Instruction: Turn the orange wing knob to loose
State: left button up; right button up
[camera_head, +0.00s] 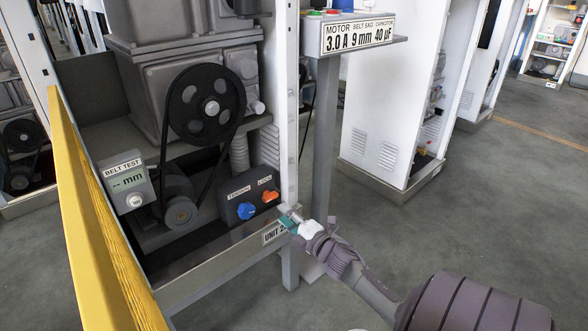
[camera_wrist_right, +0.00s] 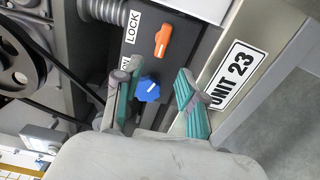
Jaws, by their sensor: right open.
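The orange wing knob (camera_head: 270,196) sits under the LOCK label on the dark control box (camera_head: 238,203), low in the cabinet. It also shows in the right wrist view (camera_wrist_right: 164,40), beyond my fingertips. A blue knob (camera_head: 246,211) is beside it on the same box, and in the right wrist view (camera_wrist_right: 147,89) it appears between my fingers. My right gripper (camera_head: 289,219) is open and empty, just in front of the box near the UNIT 23 plate. In the right wrist view its teal-padded fingers (camera_wrist_right: 155,85) are spread. My left gripper is not in view.
A yellow guard panel (camera_head: 95,220) stands at the left. The cabinet's front ledge (camera_head: 215,270) and white upright (camera_head: 286,100) border the opening. A belt pulley (camera_head: 207,105) and a BELT TEST meter (camera_head: 127,186) are left of the box. The floor at right is clear.

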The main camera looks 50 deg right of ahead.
jog(key=s, duration=0.3)
jog(key=shift+s+a, duration=0.15)
jog(key=shift+s, duration=0.15)
dwell(0.3)
